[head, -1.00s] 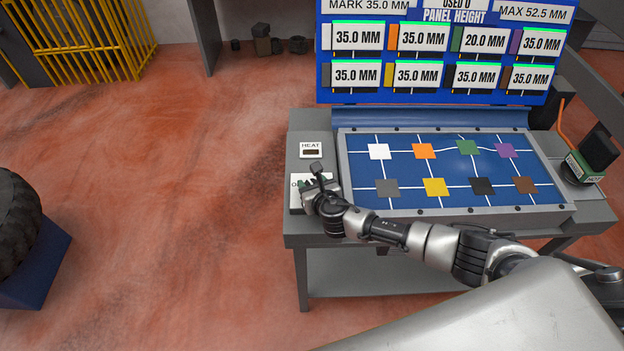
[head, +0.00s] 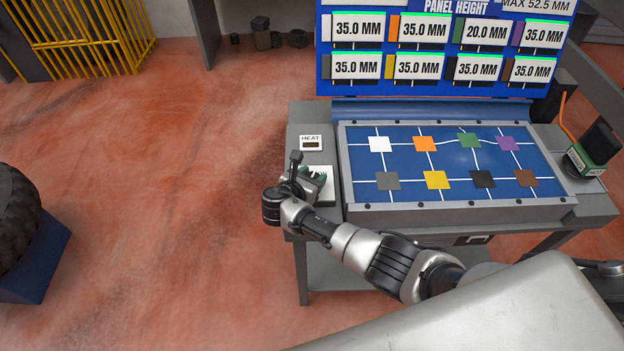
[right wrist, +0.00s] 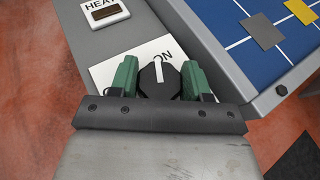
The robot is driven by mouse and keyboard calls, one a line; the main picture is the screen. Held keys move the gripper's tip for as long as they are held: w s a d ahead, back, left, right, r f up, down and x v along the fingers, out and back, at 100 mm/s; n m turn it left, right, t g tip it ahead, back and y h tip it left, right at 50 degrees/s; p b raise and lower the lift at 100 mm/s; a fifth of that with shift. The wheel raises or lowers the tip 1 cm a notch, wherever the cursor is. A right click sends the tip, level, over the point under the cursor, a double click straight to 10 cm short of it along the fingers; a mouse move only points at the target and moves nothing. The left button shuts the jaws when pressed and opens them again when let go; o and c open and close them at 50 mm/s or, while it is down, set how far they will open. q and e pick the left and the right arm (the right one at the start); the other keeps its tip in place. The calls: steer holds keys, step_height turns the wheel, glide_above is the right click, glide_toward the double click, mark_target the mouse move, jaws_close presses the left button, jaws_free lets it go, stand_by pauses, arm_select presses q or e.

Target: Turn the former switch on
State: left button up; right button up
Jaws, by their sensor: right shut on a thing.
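The former switch is a black rotary knob (right wrist: 160,79) with a white pointer line, on a white plate (right wrist: 106,77) on the left side of the former table. The letters "ON" show at the plate's upper right; the other lettering is covered. The pointer line aims up the picture, tipped slightly left, not squarely at "ON". My right gripper (right wrist: 160,82) has its two green fingers on either side of the knob, shut on it. My left gripper is out of view.
The blue panel (head: 405,163) with several coloured squares lies to the right in a raised grey frame. A blue height board (head: 445,100) stands behind.

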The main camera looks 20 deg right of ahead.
steer(key=shift+f+m+g+h+b, duration=0.1)
steer(key=shift+m+g+h+b, duration=0.6)
steer(key=shift+m+g, duration=0.6)
steer(key=o, duration=0.9)
steer(key=v, duration=1.1)
steer(key=shift+f+b, duration=0.1)
steer(key=shift+b, duration=0.3)
steer(key=shift+f, duration=0.1)
